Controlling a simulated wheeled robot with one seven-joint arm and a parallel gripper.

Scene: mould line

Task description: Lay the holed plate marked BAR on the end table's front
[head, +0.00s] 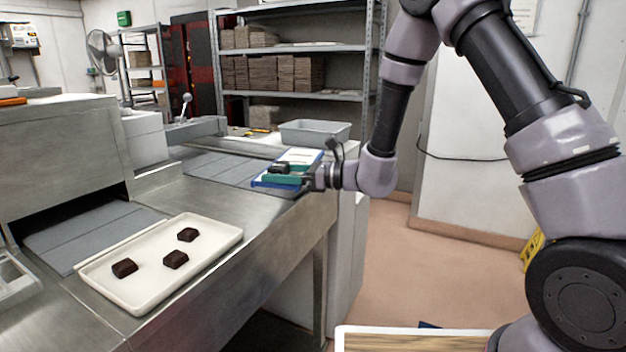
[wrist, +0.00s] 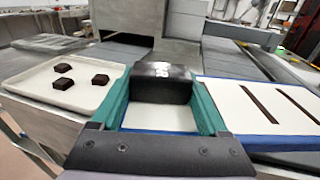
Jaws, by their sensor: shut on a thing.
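A flat white plate with a blue edge and long dark slots (wrist: 265,105) shows on the right of the wrist view, and it also shows in the head view (head: 300,155). A black block (wrist: 162,85) with white lettering, too turned to read surely, stands at the plate's edge. My gripper (head: 288,174) has teal fingers, which are shut on the black block from both sides in the wrist view. The plate is at the far right edge of the steel table (head: 215,255). I cannot tell whether its underside touches the surface.
A cream tray (head: 128,300) with three dark chocolates lies on the steel table nearer me. A grey bin (head: 314,132) stands behind the plate. Grey belt sections (head: 212,168) lie left of the plate. A shelf rack with brown stacks is at the back. Open floor (head: 400,270) lies right.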

